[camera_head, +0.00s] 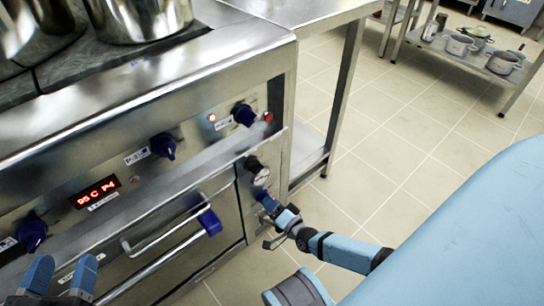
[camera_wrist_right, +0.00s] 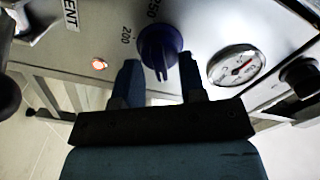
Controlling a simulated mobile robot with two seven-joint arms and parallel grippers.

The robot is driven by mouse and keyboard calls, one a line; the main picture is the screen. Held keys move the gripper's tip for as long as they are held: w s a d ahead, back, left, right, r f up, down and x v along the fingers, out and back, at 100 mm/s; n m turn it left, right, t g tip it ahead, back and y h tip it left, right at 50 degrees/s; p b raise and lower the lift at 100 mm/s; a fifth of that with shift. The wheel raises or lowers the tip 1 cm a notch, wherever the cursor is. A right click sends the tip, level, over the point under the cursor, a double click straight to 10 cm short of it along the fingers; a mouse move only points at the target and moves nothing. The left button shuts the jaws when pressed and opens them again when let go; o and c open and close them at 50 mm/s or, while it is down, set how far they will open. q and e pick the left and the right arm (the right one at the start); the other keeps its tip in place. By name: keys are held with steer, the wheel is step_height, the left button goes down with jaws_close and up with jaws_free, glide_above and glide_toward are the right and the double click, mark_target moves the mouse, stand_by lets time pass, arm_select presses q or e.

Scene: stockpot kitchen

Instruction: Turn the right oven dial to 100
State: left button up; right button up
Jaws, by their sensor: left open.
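The oven (camera_head: 225,195) stands at the left in the head view. In the right wrist view a dark blue dial (camera_wrist_right: 160,50) sits on its panel beside a round gauge (camera_wrist_right: 237,67), with "200" and "250" printed near it. My right gripper (camera_wrist_right: 158,78) is open, one finger on each side of the dial, with gaps visible; contact cannot be told. In the head view my right gripper (camera_head: 266,203) is at the panel below the gauge (camera_head: 261,176), and covers much of the dial. My left gripper (camera_head: 61,274) is open and empty at the lower left.
Other blue dials (camera_head: 243,114) sit on the upper panel beside a red display (camera_head: 95,192). An oven door handle (camera_head: 170,235) juts out. Metal pots (camera_head: 140,15) stand on top. A steel table (camera_head: 300,10) adjoins; tiled floor (camera_head: 400,120) is clear at right.

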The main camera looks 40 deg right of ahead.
steer(key=s, duration=0.1)
steer(key=s+p, duration=0.1)
steer(key=s, duration=0.1)
steer(key=s+p, duration=0.1)
steer(key=s, duration=0.1)
steer(key=shift+d+r, duration=0.2)
steer(key=shift+d, duration=0.05)
arm_select(q)
steer(key=s+n+p, duration=0.1)
steer(key=s+d+n+g+p, duration=0.1)
steer(key=shift+s+d+f+n+y, duration=0.2)
steer(key=shift+n+y, duration=0.1)
steer(key=shift+n, duration=0.1)
arm_select(e)
steer(key=s, duration=0.8)
steer(key=shift+s+d+f, duration=0.2)
steer(key=shift+s+d, duration=0.1)
steer(key=shift+s, duration=0.1)
arm_select(q)
steer(key=shift+w+r, duration=0.15)
steer(key=shift+r, duration=0.1)
